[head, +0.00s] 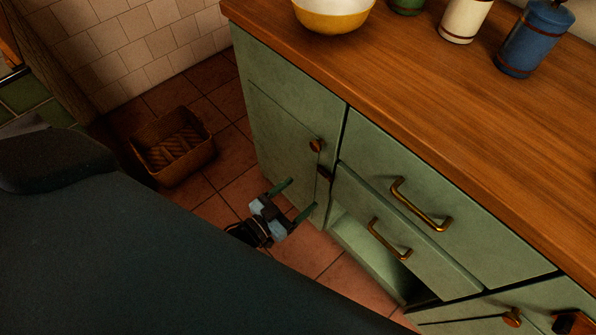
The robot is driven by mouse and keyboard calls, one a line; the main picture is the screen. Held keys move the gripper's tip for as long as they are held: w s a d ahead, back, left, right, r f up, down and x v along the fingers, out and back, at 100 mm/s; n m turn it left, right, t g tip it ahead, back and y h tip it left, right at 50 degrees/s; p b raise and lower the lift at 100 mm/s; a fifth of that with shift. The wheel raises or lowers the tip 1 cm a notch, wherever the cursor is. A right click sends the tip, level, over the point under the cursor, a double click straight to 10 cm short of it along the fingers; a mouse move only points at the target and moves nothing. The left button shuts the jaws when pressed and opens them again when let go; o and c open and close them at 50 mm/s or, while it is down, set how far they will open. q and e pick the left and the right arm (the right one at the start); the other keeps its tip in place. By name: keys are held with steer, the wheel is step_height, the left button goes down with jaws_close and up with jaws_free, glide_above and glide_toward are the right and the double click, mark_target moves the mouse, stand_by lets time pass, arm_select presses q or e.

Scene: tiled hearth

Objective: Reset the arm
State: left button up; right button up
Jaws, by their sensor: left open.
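My left gripper (293,200) shows near the middle of the head view, beside the front of the green cabinet (283,125). Its two dark green fingers are spread apart with nothing between them. The gripper is below the round knob of the cabinet's left door, and one fingertip appears close to the door's lower edge; I cannot tell if it touches. My dark arm covers much of the lower left and hides what lies beneath it. My right gripper is not in view.
A wooden worktop (430,100) holds a yellow bowl (333,16), a white jar (465,18) and a blue jar (535,38). A drawer with a brass handle (390,240) sits above an open dark gap. A wicker basket (172,147) stands on the tiled floor (230,160) by the wall.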

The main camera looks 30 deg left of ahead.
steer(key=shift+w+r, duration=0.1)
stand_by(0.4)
arm_select(q)
steer(key=s+a+f+n+g+y, duration=0.1)
steer(key=s+a+f+g+y, duration=0.1)
steer(key=s, duration=0.6)
steer(key=s+a+f+n+g+y, duration=0.1)
steer(key=s+a+f+g+y, duration=0.15)
steer(key=s, duration=0.55)
steer(key=s+d+g, duration=0.3)
steer(key=s+g, duration=0.4)
steer(key=s, duration=1.2)
steer(key=w+r+t+p, duration=0.1)
steer(key=w+r+p, duration=0.2)
steer(key=r+p, duration=0.6)
steer(key=w+r+t+p, duration=0.2)
steer(key=w+r+p, duration=0.2)
steer(key=r+p, duration=0.5)
steer(key=shift+a+r, duration=0.4)
steer(key=shift+r, duration=0.05)
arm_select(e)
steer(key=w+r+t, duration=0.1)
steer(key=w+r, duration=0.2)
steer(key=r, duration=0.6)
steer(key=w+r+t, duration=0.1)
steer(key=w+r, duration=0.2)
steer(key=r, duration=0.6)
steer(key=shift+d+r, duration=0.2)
